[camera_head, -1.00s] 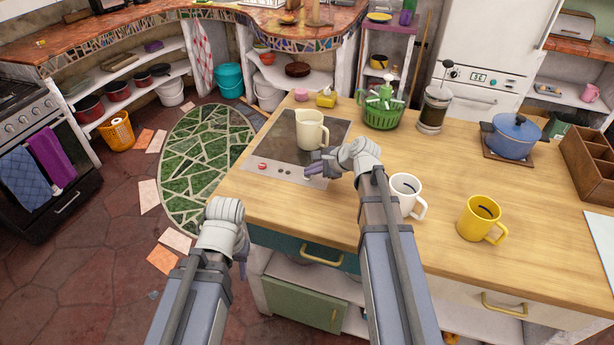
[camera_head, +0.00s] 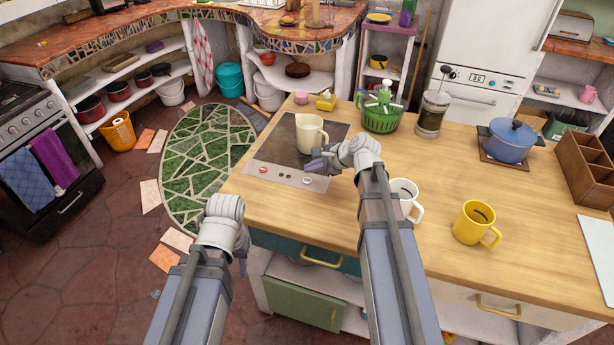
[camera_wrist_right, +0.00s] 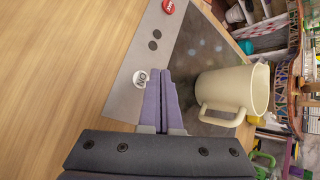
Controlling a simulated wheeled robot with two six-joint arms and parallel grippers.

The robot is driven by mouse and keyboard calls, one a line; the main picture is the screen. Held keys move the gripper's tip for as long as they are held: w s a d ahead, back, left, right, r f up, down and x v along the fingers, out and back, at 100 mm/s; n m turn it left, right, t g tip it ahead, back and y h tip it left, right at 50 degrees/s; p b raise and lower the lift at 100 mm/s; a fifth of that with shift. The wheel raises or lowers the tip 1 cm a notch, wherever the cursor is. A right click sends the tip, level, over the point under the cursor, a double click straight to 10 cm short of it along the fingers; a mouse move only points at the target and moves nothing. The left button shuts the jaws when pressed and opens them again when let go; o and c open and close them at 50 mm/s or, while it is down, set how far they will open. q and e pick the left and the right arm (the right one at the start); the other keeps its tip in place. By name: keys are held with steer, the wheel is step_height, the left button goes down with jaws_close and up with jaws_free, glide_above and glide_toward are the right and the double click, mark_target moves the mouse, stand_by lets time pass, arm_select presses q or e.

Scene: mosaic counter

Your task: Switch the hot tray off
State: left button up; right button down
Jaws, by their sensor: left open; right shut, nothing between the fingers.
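The hot tray (camera_head: 268,151) is a dark plate with a grey control strip (camera_head: 288,178) along its front, set on the wooden counter. The strip has a red button (camera_head: 263,170) at its left, two dark dots, and a white button (camera_head: 307,181) at its right. In the right wrist view the white button (camera_wrist_right: 140,78) reads ON; the red button (camera_wrist_right: 168,6) is at the top edge. My right gripper (camera_head: 312,166) is shut and empty, its fingertips (camera_wrist_right: 163,78) above the strip's white-button end. My left gripper (camera_head: 243,262) hangs before the counter, fingers mostly hidden.
A cream jug (camera_head: 311,134) stands on the plate, close to my right gripper. A white mug (camera_head: 404,197) stands beside my right forearm, and a yellow mug (camera_head: 474,222) farther right. A green basket (camera_head: 380,115) and French press (camera_head: 432,114) stand behind. The counter's left front is clear.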

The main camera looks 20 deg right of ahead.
mark_target(310, 182)
step_height(310, 182, up, 4)
steer(key=p, duration=0.3)
steer(key=shift+s+a, duration=0.1)
steer(key=shift+a, duration=0.1)
steer(key=s+a+n, duration=0.1)
steer(key=s+a+f+n+g, duration=0.1)
steer(key=a, duration=0.1)
steer(key=s+a+f+n, duration=0.1)
steer(key=n, duration=0.1)
steer(key=shift+s+a+g, duration=0.25)
steer(key=shift+a+g, duration=0.15)
steer(key=s+a+f+n+g, duration=0.1)
steer(key=s+a+n, duration=0.1)
steer(key=s+a+f+n+g+h, duration=0.1)
steer(key=s+a+n, duration=0.1)
steer(key=s+n, duration=0.1)
steer(key=s+a+f+n+g+h, duration=0.1)
steer(key=s+a+n, duration=0.1)
steer(key=shift+s+a, duration=0.2)
steer(key=shift+s, duration=0.15)
steer(key=s+a+n+g+h, duration=0.1)
steer(key=s+n+h, duration=0.1)
steer(key=s+n, duration=0.4)
steer(key=s+a+f+n+g+h, duration=0.1)
steer(key=s+n+h, duration=0.2)
steer(key=s+n, duration=0.3)
steer(key=shift+a+f+g, duration=0.2)
steer(key=shift+g, duration=0.2)
